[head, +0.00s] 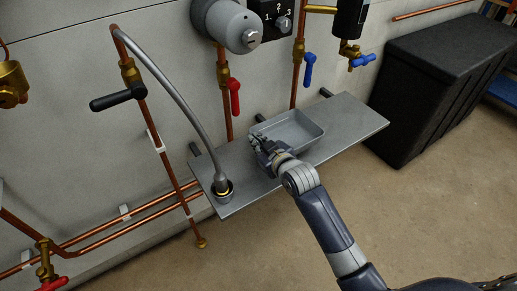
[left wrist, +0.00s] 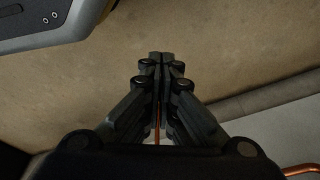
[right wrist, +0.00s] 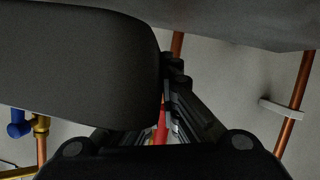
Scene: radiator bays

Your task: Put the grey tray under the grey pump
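The grey tray (head: 290,130) is a shallow open box over the middle of the grey shelf (head: 345,125). I cannot tell whether it touches the shelf. My right gripper (head: 259,143) is at the tray's left wall, its fingers closed together there. In the right wrist view the tray (right wrist: 75,65) hides one finger of this gripper (right wrist: 170,85). The grey pump (head: 230,22) is on the wall, above and left of the tray. My left gripper (left wrist: 161,65) is shut and empty in the left wrist view, outside the head view.
A curved grey hose (head: 180,95) comes down to a brass fitting on the shelf's left end (head: 222,190). Red (head: 235,97) and blue (head: 308,68) valve handles hang behind the shelf. A black chest (head: 430,85) stands at the right. The shelf's right end is clear.

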